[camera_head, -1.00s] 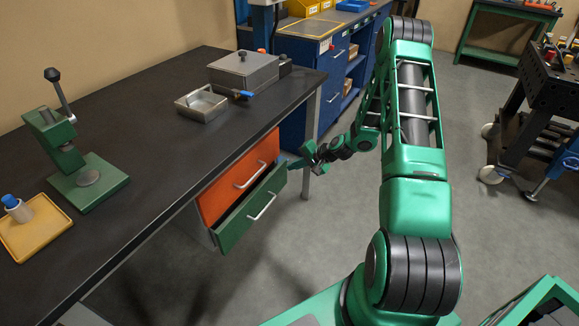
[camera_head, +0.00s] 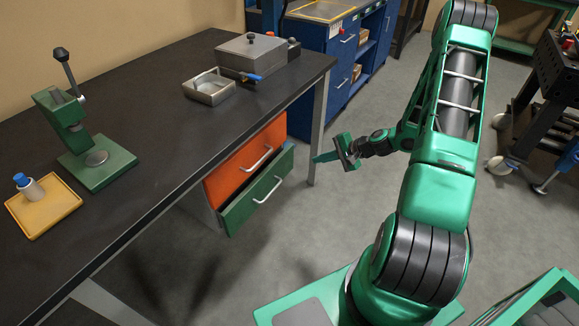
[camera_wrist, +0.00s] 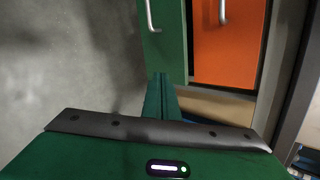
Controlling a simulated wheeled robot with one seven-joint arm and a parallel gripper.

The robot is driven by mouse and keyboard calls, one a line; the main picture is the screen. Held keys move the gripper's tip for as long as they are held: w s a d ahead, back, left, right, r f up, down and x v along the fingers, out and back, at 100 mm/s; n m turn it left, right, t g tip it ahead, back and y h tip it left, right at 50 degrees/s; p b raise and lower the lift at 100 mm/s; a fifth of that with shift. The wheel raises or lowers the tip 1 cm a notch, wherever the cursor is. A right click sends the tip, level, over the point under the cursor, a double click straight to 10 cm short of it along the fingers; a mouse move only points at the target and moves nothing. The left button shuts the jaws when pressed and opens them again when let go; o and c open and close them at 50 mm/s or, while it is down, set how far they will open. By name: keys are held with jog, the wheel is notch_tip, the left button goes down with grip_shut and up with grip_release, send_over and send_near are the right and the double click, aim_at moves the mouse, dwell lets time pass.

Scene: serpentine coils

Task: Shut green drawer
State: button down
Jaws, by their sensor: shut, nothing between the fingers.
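The green drawer (camera_head: 254,201) sits below the orange drawer (camera_head: 240,165) under the workbench. It stands partly open; its front juts out beyond the orange one and a dark gap shows behind its top edge. Its pale bar handle (camera_head: 268,190) faces the aisle. My gripper (camera_head: 318,159) is shut and empty, to the right of the drawer and apart from it, near the bench leg. In the wrist view the shut fingers (camera_wrist: 160,90) point toward the green front (camera_wrist: 168,45), with the orange front (camera_wrist: 228,45) to its right. Contact cannot be judged there.
The dark workbench (camera_head: 150,110) carries a green press (camera_head: 95,160), a yellow tray (camera_head: 45,215) and metal boxes. A grey bench leg (camera_head: 320,120) stands just behind my gripper. A blue cabinet (camera_head: 340,60) is beyond. The grey floor before the drawers is clear.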

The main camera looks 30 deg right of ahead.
jog(key=s+a+f+m+t+y, duration=0.1)
jog(key=s+a+f+m+y, duration=0.15)
jog(key=f+m, duration=0.25)
jog(key=m+t, duration=0.6)
jog(key=m, duration=0.4)
send_near(275, 168)
jog(key=shift+y, duration=0.45)
jog(key=x, duration=0.6)
jog(key=shift+w+f, duration=0.15)
jog(key=shift+w, duration=0.15)
